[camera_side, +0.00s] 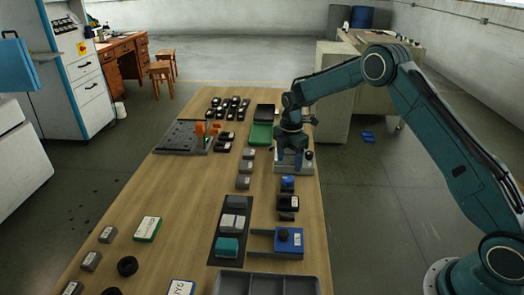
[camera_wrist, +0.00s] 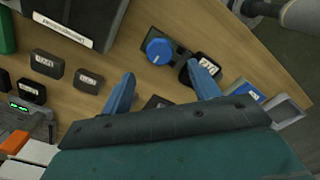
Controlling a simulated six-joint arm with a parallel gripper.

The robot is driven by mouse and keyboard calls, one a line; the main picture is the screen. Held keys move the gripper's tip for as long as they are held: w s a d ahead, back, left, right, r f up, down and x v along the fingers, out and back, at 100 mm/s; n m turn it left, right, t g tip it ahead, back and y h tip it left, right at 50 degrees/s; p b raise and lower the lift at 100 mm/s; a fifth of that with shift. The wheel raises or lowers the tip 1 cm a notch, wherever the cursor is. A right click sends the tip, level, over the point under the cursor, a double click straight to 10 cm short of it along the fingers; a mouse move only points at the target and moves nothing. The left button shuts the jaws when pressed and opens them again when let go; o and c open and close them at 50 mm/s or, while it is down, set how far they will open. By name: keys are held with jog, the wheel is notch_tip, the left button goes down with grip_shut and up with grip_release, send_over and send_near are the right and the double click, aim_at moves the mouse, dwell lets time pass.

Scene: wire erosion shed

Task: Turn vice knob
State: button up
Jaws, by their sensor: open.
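My gripper (camera_side: 291,160) is at the far right part of the table, low over a light grey block (camera_side: 306,168). In the wrist view its two blue fingers (camera_wrist: 162,88) are spread apart with nothing between them. A round blue knob (camera_wrist: 158,47) with a pale mark sits on a dark base just beyond the fingertips, apart from them. Nearer the side camera, a blue block with a dark round knob (camera_side: 283,234) stands beside grey bars (camera_side: 262,253) and looks like a small vice. I cannot tell which knob belongs to the task's vice.
Small dark labelled blocks (camera_wrist: 47,63) lie beside the fingers. A green tray (camera_side: 261,134) and a grey plate with orange parts (camera_side: 180,137) are farther left. A grey divided bin (camera_side: 266,275) stands at the near edge. The table's middle left (camera_side: 185,190) is clear.

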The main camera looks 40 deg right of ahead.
aim_at(288, 178)
jog(key=shift+f, duration=3.35)
jog(key=shift+c, duration=0.2)
jog(key=c, duration=0.9)
